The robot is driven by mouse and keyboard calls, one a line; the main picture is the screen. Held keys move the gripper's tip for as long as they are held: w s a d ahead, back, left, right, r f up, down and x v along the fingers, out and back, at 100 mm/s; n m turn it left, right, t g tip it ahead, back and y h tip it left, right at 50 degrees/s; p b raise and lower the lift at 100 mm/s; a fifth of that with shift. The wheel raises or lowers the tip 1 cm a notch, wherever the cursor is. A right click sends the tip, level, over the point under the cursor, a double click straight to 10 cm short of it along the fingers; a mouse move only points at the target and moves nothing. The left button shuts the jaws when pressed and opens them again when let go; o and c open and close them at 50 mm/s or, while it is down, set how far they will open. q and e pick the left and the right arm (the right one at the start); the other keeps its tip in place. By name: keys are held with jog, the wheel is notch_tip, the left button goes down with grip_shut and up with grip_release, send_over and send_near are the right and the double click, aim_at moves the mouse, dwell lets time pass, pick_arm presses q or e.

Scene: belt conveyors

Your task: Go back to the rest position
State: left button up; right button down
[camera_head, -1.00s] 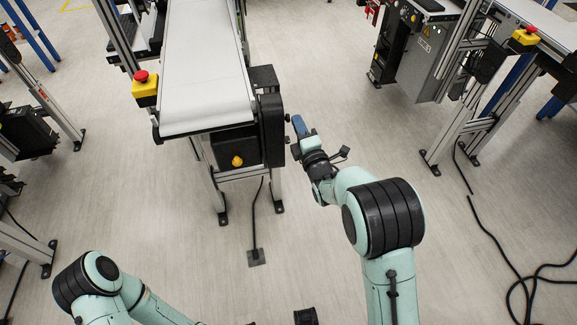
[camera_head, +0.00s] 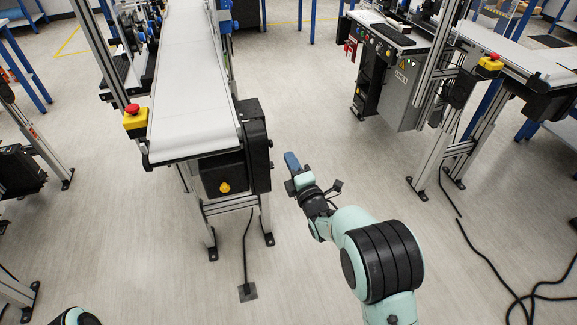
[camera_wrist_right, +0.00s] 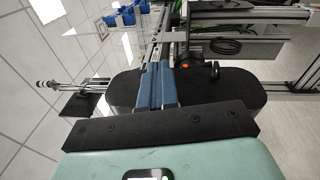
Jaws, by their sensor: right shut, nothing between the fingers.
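My right gripper (camera_head: 292,162) is in the middle of the head view, just right of the near end of the white belt conveyor (camera_head: 190,122). Its blue fingers are together and hold nothing. In the right wrist view the blue fingers (camera_wrist_right: 157,82) lie side by side, with the conveyor's dark rounded end (camera_wrist_right: 225,92) behind them. I cannot tell the exact gap between gripper and conveyor. Of my left arm only a bit of a link shows at the bottom left of the head view; my left gripper is out of view.
A red and yellow emergency button (camera_head: 135,117) sits at the conveyor's left side. A second conveyor (camera_head: 520,55) with a grey control cabinet (camera_head: 398,90) stands at the right. Black cables (camera_head: 500,275) lie on the floor at lower right. Open floor (camera_head: 330,125) separates the conveyors.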

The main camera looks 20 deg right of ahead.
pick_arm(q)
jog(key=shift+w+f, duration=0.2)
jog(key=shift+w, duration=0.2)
pick_arm(e)
jog(key=s+d+f, duration=0.1)
jog(key=s+d, duration=0.3)
jog(key=d, duration=0.4)
jog(key=shift+s+d, duration=0.15)
jog(key=shift+d, duration=0.1)
